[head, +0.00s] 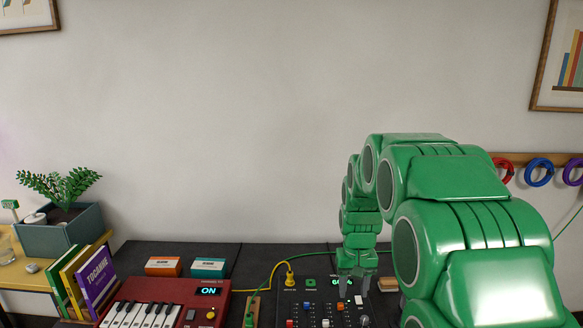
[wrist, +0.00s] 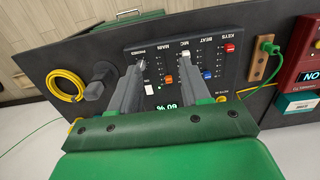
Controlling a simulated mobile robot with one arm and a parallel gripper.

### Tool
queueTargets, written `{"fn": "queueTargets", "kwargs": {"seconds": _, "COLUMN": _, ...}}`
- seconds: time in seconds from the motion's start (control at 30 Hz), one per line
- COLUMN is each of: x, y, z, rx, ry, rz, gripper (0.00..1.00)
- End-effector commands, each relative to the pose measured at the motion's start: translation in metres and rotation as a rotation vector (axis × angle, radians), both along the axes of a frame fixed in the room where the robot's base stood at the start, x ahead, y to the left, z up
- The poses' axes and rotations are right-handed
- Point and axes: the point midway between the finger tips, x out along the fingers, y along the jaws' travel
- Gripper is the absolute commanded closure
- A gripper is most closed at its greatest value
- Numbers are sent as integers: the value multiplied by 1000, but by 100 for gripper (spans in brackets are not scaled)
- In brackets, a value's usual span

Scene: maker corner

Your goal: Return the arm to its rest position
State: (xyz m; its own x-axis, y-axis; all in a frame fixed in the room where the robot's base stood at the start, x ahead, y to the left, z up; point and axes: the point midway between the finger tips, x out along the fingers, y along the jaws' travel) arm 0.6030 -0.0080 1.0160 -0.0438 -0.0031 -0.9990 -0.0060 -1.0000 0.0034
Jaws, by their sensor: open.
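My green arm reaches from the lower right of the head view toward the black mixer (head: 318,284). My gripper (head: 352,288) points down over the mixer, its two grey fingers close above the panel. In the wrist view my gripper (wrist: 162,72) has its fingers apart, with nothing held between them. The mixer (wrist: 213,52) shows beyond the fingers, with coloured slider caps and a lit display. I cannot tell whether the fingertips touch the panel.
A red keyboard (head: 222,300) reading ON stands left of the mixer. Orange (head: 163,266) and teal (head: 208,267) boxes sit behind it. A yellow cable (head: 268,290) runs to the mixer. Books and a planter (head: 60,232) stand at left.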

Motion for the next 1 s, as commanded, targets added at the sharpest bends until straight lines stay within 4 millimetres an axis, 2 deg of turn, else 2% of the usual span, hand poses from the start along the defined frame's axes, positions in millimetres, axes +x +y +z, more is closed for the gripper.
{"fn": "queueTargets", "kwargs": {"seconds": 0.2, "x": -49, "y": 1, "z": 27, "rx": 0, "ry": 15, "rz": -1, "gripper": 53}}
{"fn": "queueTargets", "kwargs": {"seconds": 0.5, "x": -117, "y": 3, "z": 56, "rx": 1, "ry": 34, "rz": -2, "gripper": 53}}
{"fn": "queueTargets", "kwargs": {"seconds": 1.0, "x": -234, "y": 5, "z": 83, "rx": 2, "ry": 67, "rz": 0, "gripper": 53}}
